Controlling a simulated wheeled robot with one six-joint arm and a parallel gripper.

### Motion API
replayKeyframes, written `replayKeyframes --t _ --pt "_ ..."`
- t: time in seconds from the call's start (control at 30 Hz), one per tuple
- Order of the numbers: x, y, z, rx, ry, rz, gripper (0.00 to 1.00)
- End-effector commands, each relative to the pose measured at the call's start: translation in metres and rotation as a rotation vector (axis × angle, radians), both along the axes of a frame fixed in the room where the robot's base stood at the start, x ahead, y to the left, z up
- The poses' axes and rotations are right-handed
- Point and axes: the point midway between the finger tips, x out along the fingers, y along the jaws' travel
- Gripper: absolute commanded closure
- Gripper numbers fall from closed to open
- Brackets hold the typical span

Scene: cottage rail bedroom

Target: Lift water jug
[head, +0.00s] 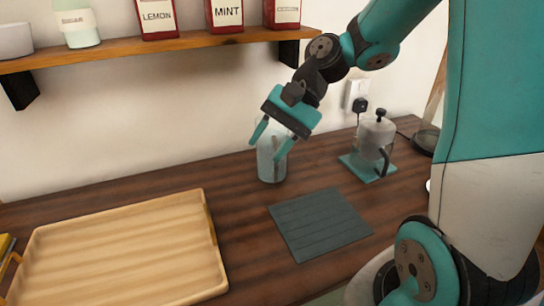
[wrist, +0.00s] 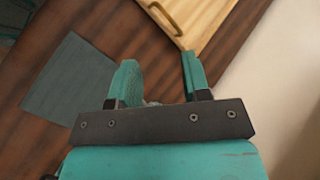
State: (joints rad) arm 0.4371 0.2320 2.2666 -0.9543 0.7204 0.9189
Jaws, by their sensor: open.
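The water jug (head: 271,164) looks like a clear, pale bluish glass vessel. It stands upright on the dark wooden counter near the back wall in the head view. My gripper (head: 270,141) points down over it with its fingers apart, one on each side of the jug's upper part. I cannot tell whether either finger touches the glass. In the wrist view my open gripper (wrist: 158,75) shows two teal fingers, and the jug is mostly hidden behind the gripper's body there.
A dark grey mat (head: 319,223) lies in front of the jug. A wooden tray (head: 214,262) fills the left of the counter. A French press (head: 375,136) stands on a teal mat (head: 353,165) at right. A wall shelf (head: 150,46) with tins hangs above.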

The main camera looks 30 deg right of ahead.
Motion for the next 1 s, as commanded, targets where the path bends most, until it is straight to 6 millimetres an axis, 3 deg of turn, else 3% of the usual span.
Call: replayKeyframes --t 0.03,0.2,0.3,0.43,0.57,1.0 --pt "0.014 -0.034 -0.012 0.070 0.096 -0.165 0.56" --pt "0.027 -0.130 -0.035 0.327 0.376 -0.604 0.56" --pt "0.021 -0.172 -0.045 0.454 0.491 -0.768 0.56" --pt "0.012 -0.202 -0.052 0.558 0.579 -0.882 0.56" --pt "0.012 -0.204 -0.058 0.595 0.612 -0.915 0.56" --pt "0.049 -0.127 -0.093 0.593 0.615 -0.913 0.56"
